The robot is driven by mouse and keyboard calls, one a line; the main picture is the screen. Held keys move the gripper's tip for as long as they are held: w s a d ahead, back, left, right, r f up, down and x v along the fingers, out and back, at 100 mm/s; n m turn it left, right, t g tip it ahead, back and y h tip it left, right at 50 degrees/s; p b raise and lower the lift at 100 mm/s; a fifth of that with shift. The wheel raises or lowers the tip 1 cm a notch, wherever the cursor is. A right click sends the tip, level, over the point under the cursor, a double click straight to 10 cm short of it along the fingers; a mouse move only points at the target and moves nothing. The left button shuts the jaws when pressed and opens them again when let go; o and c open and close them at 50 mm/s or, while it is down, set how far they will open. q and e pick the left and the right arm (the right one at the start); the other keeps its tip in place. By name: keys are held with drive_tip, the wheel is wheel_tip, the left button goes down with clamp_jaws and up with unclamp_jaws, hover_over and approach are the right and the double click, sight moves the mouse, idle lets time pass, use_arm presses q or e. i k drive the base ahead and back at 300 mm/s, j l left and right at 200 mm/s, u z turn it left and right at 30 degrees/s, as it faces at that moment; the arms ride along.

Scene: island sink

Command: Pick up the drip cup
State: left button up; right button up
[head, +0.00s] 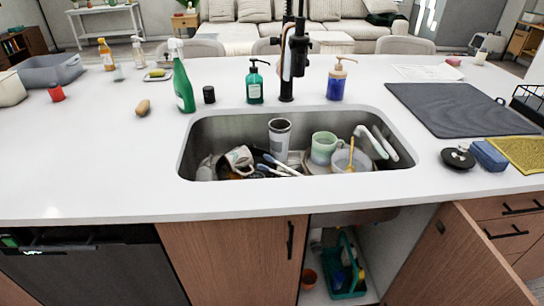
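A small terracotta-coloured cup (309,278) stands on the floor of the open cabinet under the sink, at its left side; it looks like the drip cup, though I cannot tell for sure. The sink also holds a tall grey tumbler (279,138), a pale green mug (324,147) and a white mug with a brown pattern (239,158). Neither of my grippers shows in the head view.
The sink (200,135) holds a dark pan, utensils and other dishes. A green caddy (347,272) stands right of the terracotta cup. The right cabinet door (445,262) is swung open; the left door (232,258) is shut. Bottles line the sink's back edge. The front-left counter is clear.

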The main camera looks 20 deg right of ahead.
sight(308, 280)
drive_tip(key=k+z, duration=0.1)
drive_tip(key=z, duration=0.8)
drive_tip(key=i+j, duration=0.15)
drive_tip(key=i, duration=0.4)
drive_tip(key=i+j, duration=0.15)
drive_tip(key=i, duration=0.4)
